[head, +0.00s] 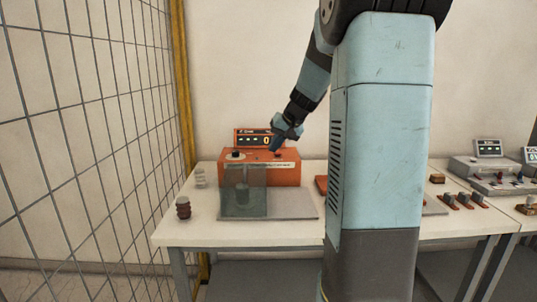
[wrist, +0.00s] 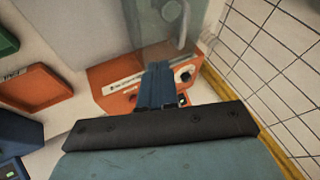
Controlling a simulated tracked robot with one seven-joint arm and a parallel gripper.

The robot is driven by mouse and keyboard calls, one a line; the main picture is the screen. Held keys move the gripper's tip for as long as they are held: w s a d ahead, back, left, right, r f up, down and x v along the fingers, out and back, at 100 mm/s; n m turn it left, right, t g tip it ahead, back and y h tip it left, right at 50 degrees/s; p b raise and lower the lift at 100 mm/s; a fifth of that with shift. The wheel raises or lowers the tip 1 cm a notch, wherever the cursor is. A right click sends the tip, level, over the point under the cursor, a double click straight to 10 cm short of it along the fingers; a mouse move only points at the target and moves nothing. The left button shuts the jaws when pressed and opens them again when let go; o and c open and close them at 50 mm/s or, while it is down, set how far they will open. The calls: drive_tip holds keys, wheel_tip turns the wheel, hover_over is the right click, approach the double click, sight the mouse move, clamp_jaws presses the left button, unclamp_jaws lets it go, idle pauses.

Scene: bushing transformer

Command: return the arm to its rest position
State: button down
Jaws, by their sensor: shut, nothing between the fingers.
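My arm reaches from the right over the table in the head view. My gripper (head: 276,143) is at its end, just above the right part of the orange device (head: 290,175). In the wrist view my gripper (wrist: 160,68) is shut and empty, its fingers together over the orange device (wrist: 120,75). Whether the fingertips touch the device cannot be told. A transparent cover (head: 243,200) stands in front of the device, with a grey cylindrical part visible through it. My column hides the middle of the table.
A dark red ribbed bushing (head: 183,207) and a pale one (head: 200,178) stand at the table's left. A wire fence (head: 90,120) with a yellow post (head: 183,90) borders the left side. An orange tray (wrist: 38,88) lies near the device. More instruments (head: 490,165) stand at the right.

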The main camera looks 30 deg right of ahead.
drive_tip(key=shift+s+d+r, duration=0.1)
drive_tip(key=shift+s+r, duration=0.1)
drive_tip(key=shift+r, duration=0.1)
drive_tip(key=s+a+r+n+h, duration=0.1)
drive_tip(key=s+a+r, duration=0.1)
drive_tip(key=s+a, duration=0.7)
drive_tip(key=s+a+r+n+h, duration=0.15)
drive_tip(key=s+a, duration=0.35)
drive_tip(key=s, duration=0.8)
drive_tip(key=s+a+f+n, duration=0.1)
drive_tip(key=s+a+f, duration=0.1)
drive_tip(key=s, duration=0.7)
drive_tip(key=shift+s+f, duration=0.4)
drive_tip(key=shift+f, duration=0.2)
drive_tip(key=c, duration=1.9)
unclamp_jaws()
drive_tip(key=shift+h, duration=0.25)
